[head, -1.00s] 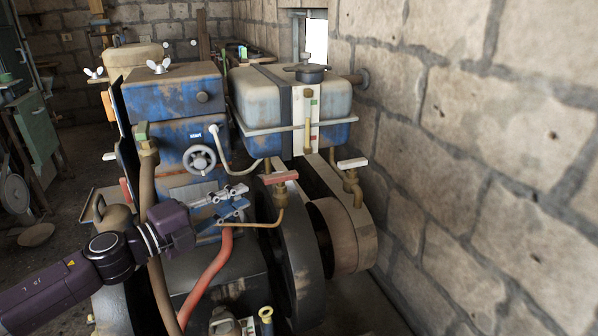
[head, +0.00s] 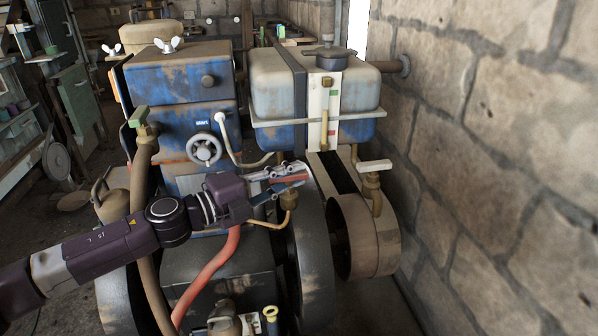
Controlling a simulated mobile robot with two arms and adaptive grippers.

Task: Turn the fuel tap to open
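The blue and cream tank (head: 275,90) has a white gauge strip on its front. Under it, a brass tap (head: 289,199) with a red lever (head: 287,181) joins a thin pipe. A second brass tap (head: 372,183) with a white lever (head: 375,166) stands to the right. My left gripper (head: 289,179) is at the red lever, its fingers spread above and below it, partly hiding it. Whether the fingers touch the lever is unclear. My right gripper is not in view.
The blue engine block (head: 180,85) with a small handwheel (head: 204,150) stands left of the tank. A red hose (head: 208,275) runs below my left arm. The dark flywheel (head: 312,255) and belt pulley (head: 365,240) are below the taps. A stone wall (head: 490,170) closes the right side.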

